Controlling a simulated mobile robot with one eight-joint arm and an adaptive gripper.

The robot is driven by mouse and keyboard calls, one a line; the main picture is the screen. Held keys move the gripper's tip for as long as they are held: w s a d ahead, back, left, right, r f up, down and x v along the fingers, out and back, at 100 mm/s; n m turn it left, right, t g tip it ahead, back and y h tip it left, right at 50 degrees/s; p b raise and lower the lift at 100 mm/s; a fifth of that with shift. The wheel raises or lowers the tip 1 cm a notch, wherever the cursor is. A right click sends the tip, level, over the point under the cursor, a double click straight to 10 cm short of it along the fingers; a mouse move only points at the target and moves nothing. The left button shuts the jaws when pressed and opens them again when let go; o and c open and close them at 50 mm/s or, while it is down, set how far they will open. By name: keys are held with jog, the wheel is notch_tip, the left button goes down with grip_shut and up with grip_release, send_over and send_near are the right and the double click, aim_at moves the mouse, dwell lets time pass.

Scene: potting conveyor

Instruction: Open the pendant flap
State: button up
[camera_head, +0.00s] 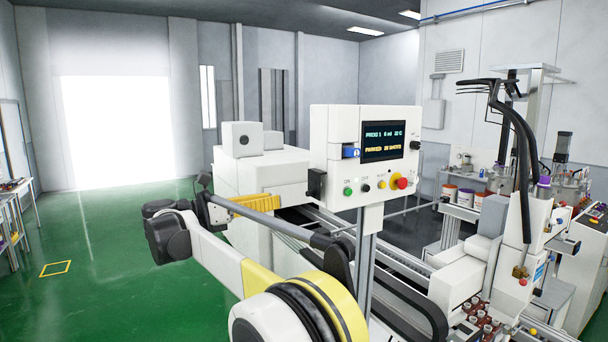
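The pendant (333,125) is a white box on a grey post, with a lit dark screen (382,140). Below the screen is a row of coloured buttons and a red stop knob on yellow (402,183). A small blue part with a white mark (350,152) sits left of the screen. A black block (316,184) is at the box's lower left edge. I cannot tell which of these, if any, is the flap, or whether it is open. My arm crosses the foreground below and left of the pendant. I cannot make out my gripper's fingers.
A conveyor frame (405,262) runs behind the post, with white machine housings (262,183) to its left. A dispensing station (522,232) with black hoses stands at right, above several small reddish-brown items (480,325). The green floor (120,290) at left is clear.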

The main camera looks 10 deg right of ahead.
aim_at(307, 194)
jog(key=p+x, duration=0.1)
jog(key=x, duration=0.4)
jog(key=p+x, duration=0.1)
jog(key=x, duration=0.5)
jog(key=shift+s, duration=0.25)
grip_shut()
